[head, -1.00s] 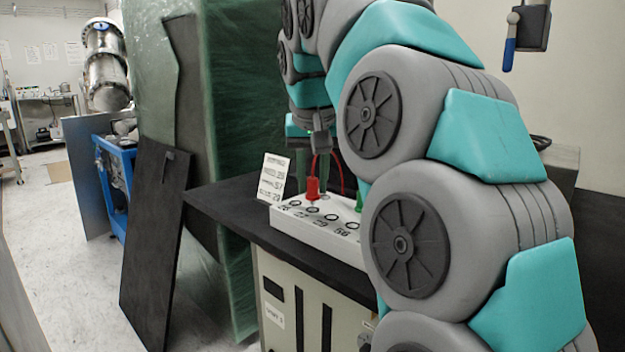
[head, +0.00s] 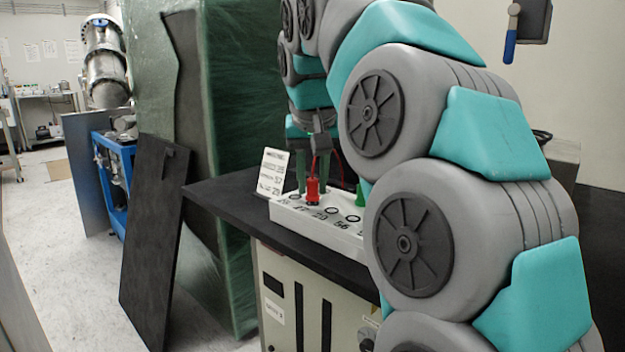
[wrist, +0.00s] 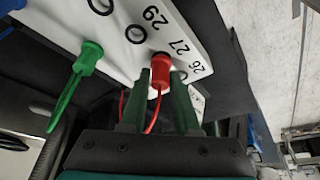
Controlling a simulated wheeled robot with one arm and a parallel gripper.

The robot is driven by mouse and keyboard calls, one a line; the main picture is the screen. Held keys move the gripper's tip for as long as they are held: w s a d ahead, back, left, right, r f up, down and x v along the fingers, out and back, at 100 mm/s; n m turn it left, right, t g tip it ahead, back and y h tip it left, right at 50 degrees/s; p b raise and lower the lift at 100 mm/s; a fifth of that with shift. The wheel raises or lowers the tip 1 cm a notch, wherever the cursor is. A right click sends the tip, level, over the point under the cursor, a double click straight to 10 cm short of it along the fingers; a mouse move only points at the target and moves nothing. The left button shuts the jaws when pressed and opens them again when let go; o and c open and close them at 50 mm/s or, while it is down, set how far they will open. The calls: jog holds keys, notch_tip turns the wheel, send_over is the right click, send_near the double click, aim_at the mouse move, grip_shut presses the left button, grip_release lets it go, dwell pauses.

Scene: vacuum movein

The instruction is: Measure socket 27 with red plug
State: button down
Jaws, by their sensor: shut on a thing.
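The red plug (head: 312,190) stands upright at the second ring from the left on the white socket strip (head: 318,228). It covers that ring, labelled 27; how deep it sits cannot be told. My gripper (head: 312,178) has its green fingers on either side of the plug, shut on it. The wrist view shows the red plug (wrist: 160,71) between the fingers of my gripper (wrist: 159,80), with its red lead running back. Labels 26, 27 and 29 show on the strip (wrist: 190,28) there. A white card with writing (head: 271,172) stands behind the strip's left end.
A green plug (wrist: 76,85) stands on the strip beside the red one, and a bit of blue shows at the corner. The strip lies on a black bench top (head: 228,191) above a cabinet (head: 300,300). My arm hides the strip's right end. A dark panel (head: 152,250) leans at the left.

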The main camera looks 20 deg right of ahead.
jog(key=shift+f, duration=0.4)
jog(key=c, duration=0.6)
grip_release()
jog(key=shift+o, duration=0.2)
jog(key=shift+r, duration=0.15)
jog(key=shift+v, duration=0.85)
jog(key=p+v, duration=0.2)
jog(key=v, duration=0.4)
jog(key=shift+s, duration=0.1)
